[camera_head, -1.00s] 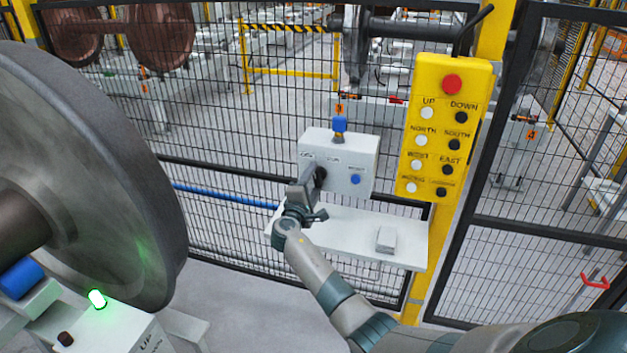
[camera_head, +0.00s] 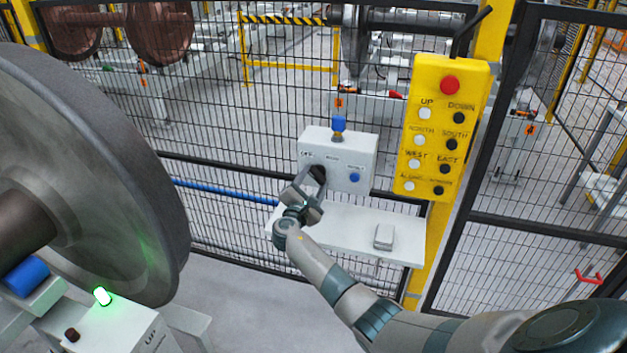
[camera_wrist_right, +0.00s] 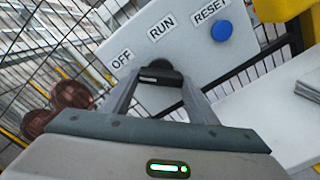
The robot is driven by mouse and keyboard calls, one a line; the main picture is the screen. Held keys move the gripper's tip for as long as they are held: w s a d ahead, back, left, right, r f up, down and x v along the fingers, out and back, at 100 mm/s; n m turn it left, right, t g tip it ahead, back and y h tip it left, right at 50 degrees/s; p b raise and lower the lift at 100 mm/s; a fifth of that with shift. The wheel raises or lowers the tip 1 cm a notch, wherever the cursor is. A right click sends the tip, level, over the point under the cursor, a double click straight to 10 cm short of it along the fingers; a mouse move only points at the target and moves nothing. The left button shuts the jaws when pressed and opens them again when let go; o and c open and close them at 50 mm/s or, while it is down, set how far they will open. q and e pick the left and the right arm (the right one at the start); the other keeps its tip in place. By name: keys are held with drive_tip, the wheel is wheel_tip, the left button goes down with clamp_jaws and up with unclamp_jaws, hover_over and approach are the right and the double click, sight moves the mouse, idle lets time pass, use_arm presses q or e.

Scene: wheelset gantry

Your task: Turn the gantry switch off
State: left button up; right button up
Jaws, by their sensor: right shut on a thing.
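The grey switch box (camera_head: 350,158) stands on a white shelf against the mesh fence. Its labels OFF, RUN and RESET show in the right wrist view, with a blue button (camera_wrist_right: 221,31) beside RESET. A black rotary switch knob (camera_wrist_right: 161,76) sits below OFF and RUN. My right gripper (camera_head: 314,182) is at the box's lower left front, its fingers shut on the knob from both sides. In the right wrist view the gripper (camera_wrist_right: 160,80) is tilted relative to the box, and the knob's pointer direction is hard to tell. My left gripper is not in view.
A yellow push-button panel (camera_head: 441,130) with a red button hangs right of the box. The white shelf (camera_head: 345,222) holds a small grey block (camera_head: 383,236). A large steel wheel (camera_head: 110,170) fills the left. Mesh fence stands behind.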

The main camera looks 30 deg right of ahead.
drive_tip(key=shift+f, duration=0.1)
drive_tip(key=o, duration=1)
drive_tip(key=shift+o, duration=0.2)
drive_tip(key=shift+a, duration=0.1)
drive_tip(key=b+v, duration=0.4)
drive_tip(key=v, duration=1.3)
drive_tip(key=shift+s, duration=0.2)
drive_tip(key=shift+a+f, duration=0.1)
